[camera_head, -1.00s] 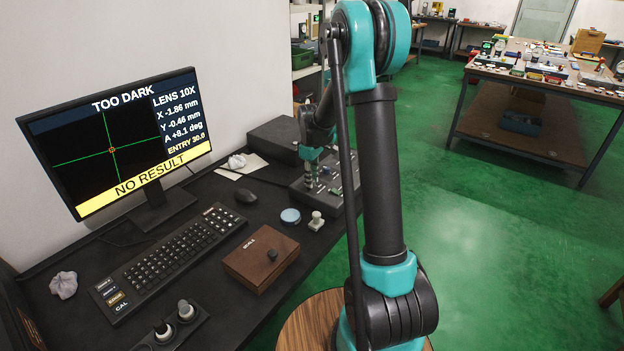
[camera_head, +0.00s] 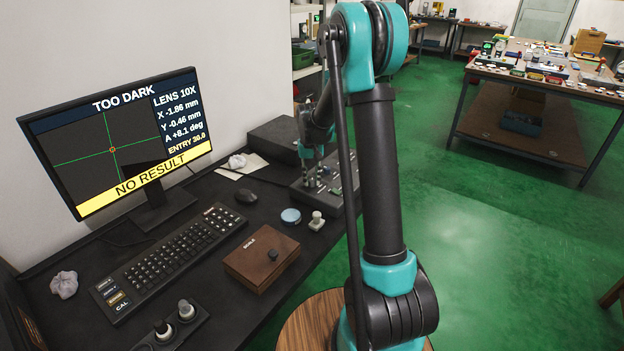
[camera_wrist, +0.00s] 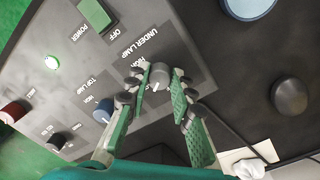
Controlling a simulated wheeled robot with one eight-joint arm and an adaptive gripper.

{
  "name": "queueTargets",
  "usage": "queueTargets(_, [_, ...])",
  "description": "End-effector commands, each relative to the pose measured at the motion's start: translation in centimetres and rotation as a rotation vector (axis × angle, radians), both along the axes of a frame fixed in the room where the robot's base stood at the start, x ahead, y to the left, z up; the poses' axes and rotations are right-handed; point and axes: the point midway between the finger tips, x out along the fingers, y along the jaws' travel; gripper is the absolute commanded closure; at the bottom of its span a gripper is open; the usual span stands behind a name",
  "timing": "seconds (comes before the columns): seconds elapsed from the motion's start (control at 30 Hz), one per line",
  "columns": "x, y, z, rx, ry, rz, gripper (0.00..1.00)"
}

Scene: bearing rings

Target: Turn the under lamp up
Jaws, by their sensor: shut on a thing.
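The control panel (camera_head: 347,181) stands at the back of the desk. In the wrist view its under lamp knob (camera_wrist: 161,73), grey with a pale pointer mark, sits beside the words UNDER LAMP. My gripper (camera_wrist: 160,80) is shut on this knob, one green-padded finger on each side. The blue top lamp knob (camera_wrist: 104,108) is left of my fingers. The monitor (camera_head: 128,140) reads TOO DARK and NO RESULT. Its picture is dark grey with a black shape low on the right. In the head view my gripper (camera_head: 312,178) is small at the panel, its fingertips unclear.
A green power switch (camera_wrist: 95,14), a lit green lamp (camera_wrist: 52,62) and a red knob (camera_wrist: 15,112) are on the panel. A dark box (camera_head: 279,141) stands behind.

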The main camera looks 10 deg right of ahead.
Motion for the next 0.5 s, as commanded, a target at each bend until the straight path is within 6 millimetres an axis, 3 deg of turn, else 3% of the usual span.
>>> queueTargets(0.5, [0.16,0.06,0.03,0.001,-0.001,-0.479,1.00])
